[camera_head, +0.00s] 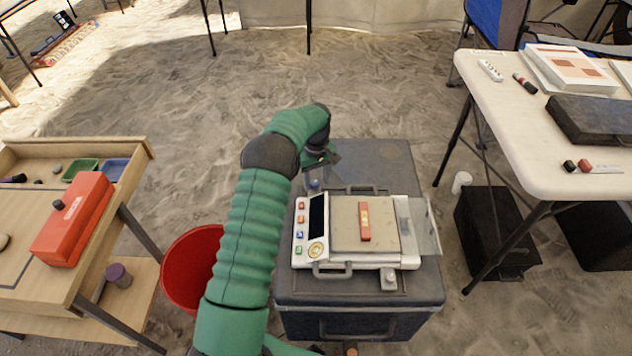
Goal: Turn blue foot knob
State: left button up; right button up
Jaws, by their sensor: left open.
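A white weighing device (340,264) with a dark display, coloured buttons and a square beige plate stands on a dark grey case (420,290). A small bluish knob (314,185) shows at the device's far left corner, partly hidden by my gripper. A pale foot knob (389,281) sticks out at its near right side. My left arm reaches in from below, and my left gripper (325,160) is open, pointing down just above the bluish knob. I cannot tell whether its fingers touch the knob. My right gripper is not in view.
A small red bar with a yellow middle (364,222) lies on the beige plate. A clear panel (424,226) stands at the device's right. A red bucket (185,270) is left of the case, partly behind my arm. A wooden table (80,290) and a white table (510,130) flank the case.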

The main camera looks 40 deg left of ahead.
pick_arm(q)
jog(key=shift+a+f, duration=0.3)
jog(key=shift+a, duration=0.2)
jog(key=c, duration=0.7)
jog(key=shift+d, duration=0.15)
grip_shut()
jog(key=shift+r, duration=0.1)
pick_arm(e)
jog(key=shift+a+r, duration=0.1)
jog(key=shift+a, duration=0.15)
